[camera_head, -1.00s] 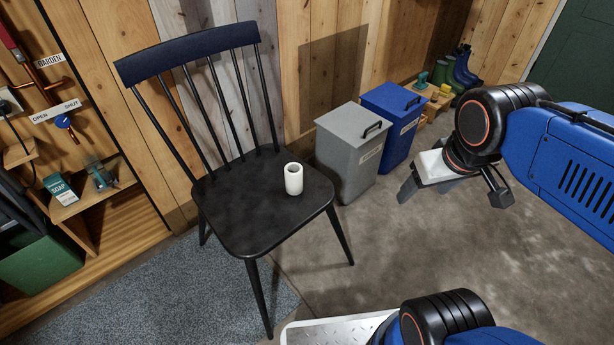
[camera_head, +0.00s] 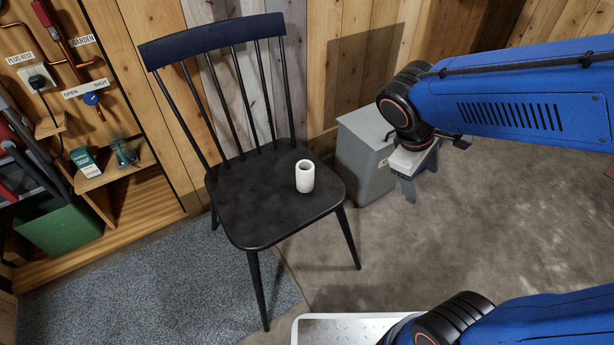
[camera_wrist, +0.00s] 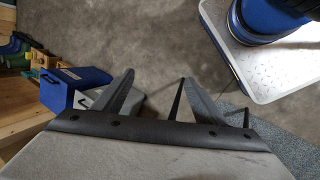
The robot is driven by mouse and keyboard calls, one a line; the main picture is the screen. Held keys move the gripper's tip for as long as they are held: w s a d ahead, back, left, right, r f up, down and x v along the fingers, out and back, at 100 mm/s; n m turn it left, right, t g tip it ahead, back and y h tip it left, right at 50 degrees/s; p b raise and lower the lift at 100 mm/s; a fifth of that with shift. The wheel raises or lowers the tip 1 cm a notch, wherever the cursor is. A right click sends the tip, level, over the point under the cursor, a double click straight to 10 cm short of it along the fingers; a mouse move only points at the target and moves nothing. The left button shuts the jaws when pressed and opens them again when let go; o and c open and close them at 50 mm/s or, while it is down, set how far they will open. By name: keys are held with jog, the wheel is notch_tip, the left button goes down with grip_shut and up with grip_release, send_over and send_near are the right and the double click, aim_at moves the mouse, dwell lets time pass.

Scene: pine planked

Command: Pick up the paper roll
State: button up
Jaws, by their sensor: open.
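The white paper roll (camera_head: 305,176) stands upright on the seat of a black chair (camera_head: 262,222), right of the seat's middle. My gripper (camera_head: 409,190) is to the right of the chair in the head view, apart from the roll and in front of a grey bin. In the wrist view my gripper (camera_wrist: 157,95) shows two dark fingers spread apart with nothing between them but floor and a thin dark chair leg beyond. The roll is not visible in the wrist view.
A grey lidded bin (camera_head: 362,160) stands behind the chair, partly covered by my arm. A blue bin (camera_wrist: 72,85) shows in the wrist view. Shelves with a soap box (camera_head: 85,162) and a green crate (camera_head: 62,228) are at left. Concrete floor (camera_head: 470,235) at right is clear.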

jog(key=w+a+f+n+t+h, duration=0.1)
jog(key=w+a+f+n+h, duration=0.2)
jog(key=w+a+n, duration=0.35)
jog(key=n+t, duration=1)
jog(key=n, duration=0.4)
send_near(308, 167)
jog(key=shift+h, duration=0.3)
jog(key=x, duration=1.2)
jog(key=shift+a+f, duration=0.1)
jog(key=shift+a, duration=0.1)
jog(key=c, duration=1.1)
